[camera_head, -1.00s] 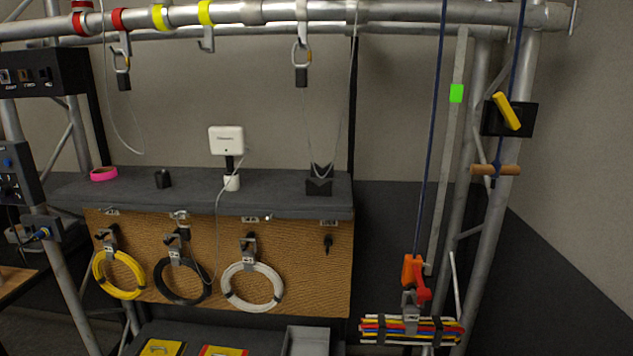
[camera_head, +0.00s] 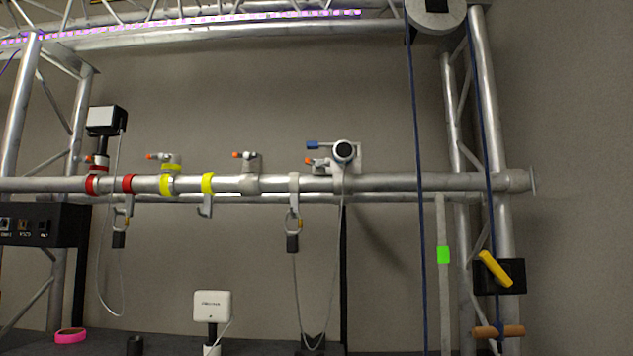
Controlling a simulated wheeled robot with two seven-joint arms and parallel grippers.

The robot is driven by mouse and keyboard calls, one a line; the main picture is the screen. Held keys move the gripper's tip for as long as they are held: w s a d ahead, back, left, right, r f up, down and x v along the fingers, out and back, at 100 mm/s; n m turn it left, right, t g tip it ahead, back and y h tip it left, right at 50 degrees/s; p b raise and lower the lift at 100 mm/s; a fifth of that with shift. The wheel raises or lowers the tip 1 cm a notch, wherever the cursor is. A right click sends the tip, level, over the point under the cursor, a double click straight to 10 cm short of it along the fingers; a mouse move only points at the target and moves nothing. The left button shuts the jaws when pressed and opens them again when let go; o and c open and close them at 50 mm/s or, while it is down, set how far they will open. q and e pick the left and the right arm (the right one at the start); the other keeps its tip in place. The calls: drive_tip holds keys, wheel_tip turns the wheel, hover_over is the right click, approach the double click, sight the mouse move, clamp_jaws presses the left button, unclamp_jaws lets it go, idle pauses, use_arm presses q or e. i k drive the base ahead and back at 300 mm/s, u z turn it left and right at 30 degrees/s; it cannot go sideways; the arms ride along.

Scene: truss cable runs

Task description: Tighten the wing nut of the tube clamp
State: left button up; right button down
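A horizontal metal tube (camera_head: 390,183) crosses the view. A grey clamp (camera_head: 251,178) sits around it near the middle, with a small orange-tipped part (camera_head: 238,155) above the tube. A yellow-banded clamp (camera_head: 168,172) to its left has a similar orange-tipped part (camera_head: 152,156). A grey bracket (camera_head: 350,158) with a blue handle (camera_head: 313,145), an orange tip (camera_head: 309,161) and a dark round lens-like front stands on the tube at right of middle. Which part is the wing nut, and how tight it is, I cannot tell. Neither of my grippers is in view.
Hooks with carabiners (camera_head: 293,222) hang below the tube. Blue ropes (camera_head: 418,230) run down at the right, beside a black box with a yellow lever (camera_head: 495,268). A white box (camera_head: 212,305) and a pink tape roll (camera_head: 71,335) are on the dark shelf below.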

sight(318, 164)
drive_tip(key=u, duration=0.1)
drive_tip(key=k, duration=0.35)
drive_tip(key=u, duration=0.2)
drive_tip(key=i, duration=0.75)
drive_tip(key=u, duration=0.6)
